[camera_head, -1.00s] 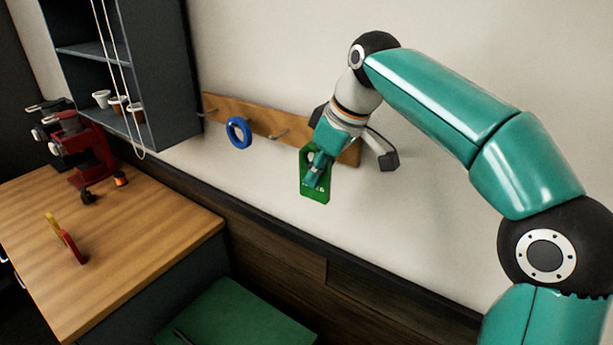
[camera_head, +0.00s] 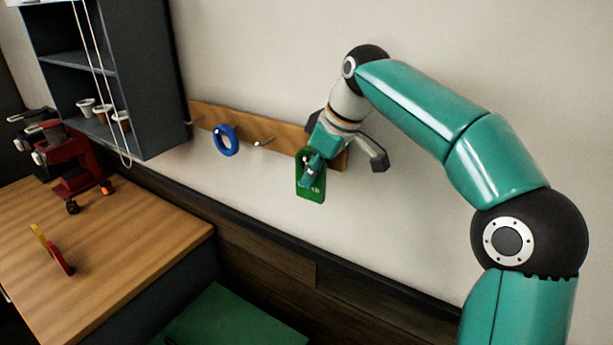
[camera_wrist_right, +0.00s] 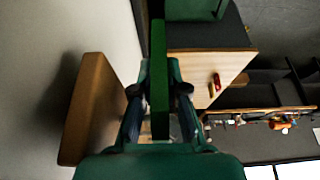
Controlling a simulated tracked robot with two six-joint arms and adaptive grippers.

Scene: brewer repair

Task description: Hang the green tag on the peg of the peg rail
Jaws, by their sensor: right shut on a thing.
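The green tag (camera_head: 311,187) hangs flat-side toward the head camera, gripped near its top by my right gripper (camera_head: 309,168). In the right wrist view the tag (camera_wrist_right: 159,80) shows edge-on between the two fingers of the gripper (camera_wrist_right: 159,95). The wooden peg rail (camera_head: 240,122) is on the wall; its right end is behind my right gripper. A bare peg (camera_head: 265,142) sticks out left of the tag, and another peg (camera_head: 194,121) shows at the left end. The rail also shows at the left of the right wrist view (camera_wrist_right: 92,110). My left gripper is not in view.
A dark shelf unit (camera_head: 150,75) with cups and hanging cords stands left of the rail. A wooden counter (camera_head: 130,245) holds a red machine (camera_head: 75,165). A green surface (camera_head: 235,325) lies below.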

